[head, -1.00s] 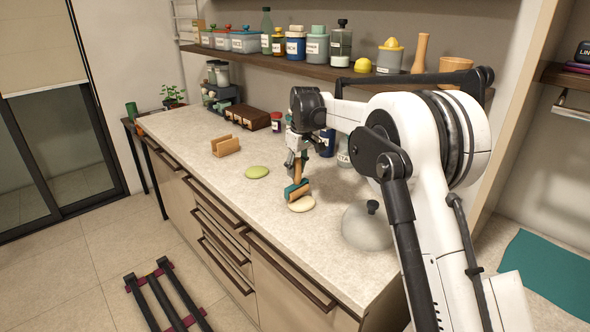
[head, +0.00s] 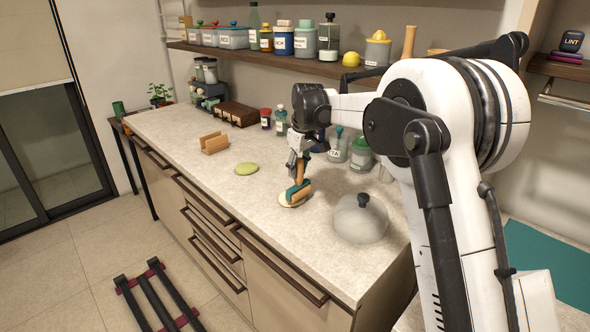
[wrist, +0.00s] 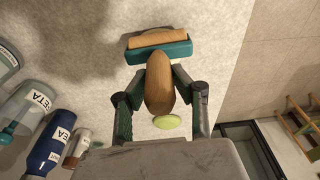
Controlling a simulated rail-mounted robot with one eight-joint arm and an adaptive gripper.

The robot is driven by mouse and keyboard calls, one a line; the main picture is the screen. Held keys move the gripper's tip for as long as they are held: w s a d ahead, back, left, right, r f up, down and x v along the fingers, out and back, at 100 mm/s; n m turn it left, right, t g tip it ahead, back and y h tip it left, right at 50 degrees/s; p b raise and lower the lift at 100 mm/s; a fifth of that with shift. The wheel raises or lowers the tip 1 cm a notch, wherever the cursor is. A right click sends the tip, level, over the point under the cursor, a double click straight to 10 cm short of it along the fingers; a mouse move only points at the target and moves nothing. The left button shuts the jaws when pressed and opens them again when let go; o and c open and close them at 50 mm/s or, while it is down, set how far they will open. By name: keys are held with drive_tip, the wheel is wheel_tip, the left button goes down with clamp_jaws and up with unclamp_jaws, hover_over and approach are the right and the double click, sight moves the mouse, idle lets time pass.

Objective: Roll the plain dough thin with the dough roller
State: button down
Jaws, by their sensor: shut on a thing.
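My gripper (head: 298,164) is shut on the wooden handle of the dough roller (head: 300,193), which has a teal frame and a wooden cylinder. The wrist view shows the handle between my fingers (wrist: 160,84) and the roller head (wrist: 158,45) beyond them. The pale plain dough (head: 285,201) is a small round piece on the counter. The roller head lies over most of it in the head view, with dough showing at the left and front. Contact looks likely, but I cannot tell for sure.
A green dough disc (head: 247,168) lies to the left, with a wooden holder (head: 214,143) behind it. A grey dome with a black knob (head: 360,219) stands close on the right. Bottles and jars (head: 337,150) stand behind. The front counter is clear.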

drive_tip(key=shift+w+a+p, duration=0.55)
drive_tip(key=shift+w+a, duration=1.35)
drive_tip(key=shift+a, duration=0.4)
drive_tip(key=shift+s+d+b, duration=0.45)
drive_tip(key=shift+s+d, duration=0.55)
drive_tip(key=shift+d, duration=0.2)
drive_tip(key=shift+s+d+b, duration=0.4)
drive_tip(key=shift+s+d, duration=0.55)
drive_tip(key=shift+d, duration=0.2)
drive_tip(key=shift+r, duration=0.1)
drive_tip(key=shift+r+p, duration=2.15)
drive_tip(key=shift+r, duration=1.75)
drive_tip(key=shift+f, duration=0.1)
drive_tip(key=shift+f+b, duration=1.9)
drive_tip(key=shift+f, duration=1.4)
